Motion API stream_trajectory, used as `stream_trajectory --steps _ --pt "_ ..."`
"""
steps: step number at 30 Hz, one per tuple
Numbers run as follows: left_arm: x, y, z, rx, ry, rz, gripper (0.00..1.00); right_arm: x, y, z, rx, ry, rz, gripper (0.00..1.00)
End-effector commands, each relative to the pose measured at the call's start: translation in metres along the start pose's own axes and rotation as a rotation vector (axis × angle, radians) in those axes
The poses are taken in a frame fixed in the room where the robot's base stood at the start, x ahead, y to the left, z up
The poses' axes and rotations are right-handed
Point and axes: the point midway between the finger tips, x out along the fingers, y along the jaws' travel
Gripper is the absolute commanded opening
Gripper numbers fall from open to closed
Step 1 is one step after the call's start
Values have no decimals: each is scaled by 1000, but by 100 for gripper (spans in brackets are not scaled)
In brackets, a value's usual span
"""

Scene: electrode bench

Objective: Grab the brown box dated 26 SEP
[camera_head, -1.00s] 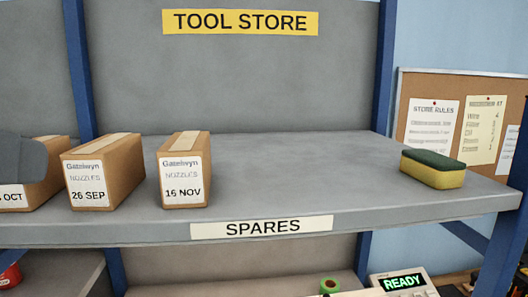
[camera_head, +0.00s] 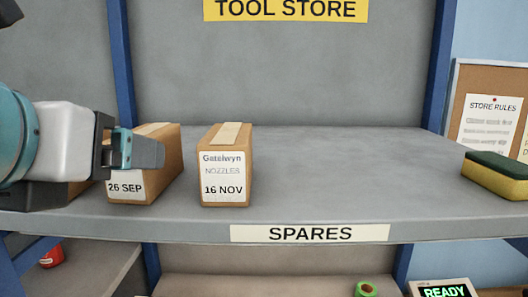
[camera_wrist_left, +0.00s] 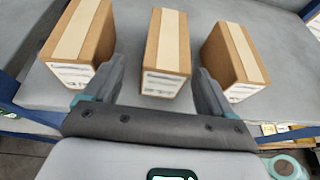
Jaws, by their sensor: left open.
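The brown box dated 26 SEP (camera_head: 167,172) stands on the shelf, its label partly hidden behind my left gripper (camera_head: 148,152) in the head view. In the left wrist view it is the middle box (camera_wrist_left: 167,42), label toward me. My left gripper is open in front of it. In the wrist view the two fingers (camera_wrist_left: 157,72) lie either side of the box's near end, with nothing held. I cannot tell whether they touch it. My right gripper is not in view.
The box dated 16 NOV (camera_head: 225,178) stands close on the right. Another brown box (camera_wrist_left: 82,38) stands on the left, mostly hidden by my arm in the head view. A yellow-green sponge (camera_head: 496,176) sits at the right. The shelf (camera_head: 350,175) between is clear.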

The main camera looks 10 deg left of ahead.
Motion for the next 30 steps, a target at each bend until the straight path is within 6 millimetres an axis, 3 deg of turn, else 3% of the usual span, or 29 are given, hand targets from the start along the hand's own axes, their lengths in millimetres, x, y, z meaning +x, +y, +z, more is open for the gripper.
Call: stream_trajectory --steps 5,13,22,23,28,29,30 --pt "14 0 -1 0 2 4 85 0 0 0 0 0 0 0" --pt "55 -4 -4 0 2 5 85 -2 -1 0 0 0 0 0" --pt "61 -4 -4 0 0 0 85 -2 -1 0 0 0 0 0" --pt "61 -4 -4 0 0 0 79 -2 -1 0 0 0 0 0" --pt "60 -4 -4 0 0 0 23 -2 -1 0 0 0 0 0" --pt "60 -4 -4 0 0 0 16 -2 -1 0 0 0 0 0" --pt "60 -4 -4 -1 -2 0 16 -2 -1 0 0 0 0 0"
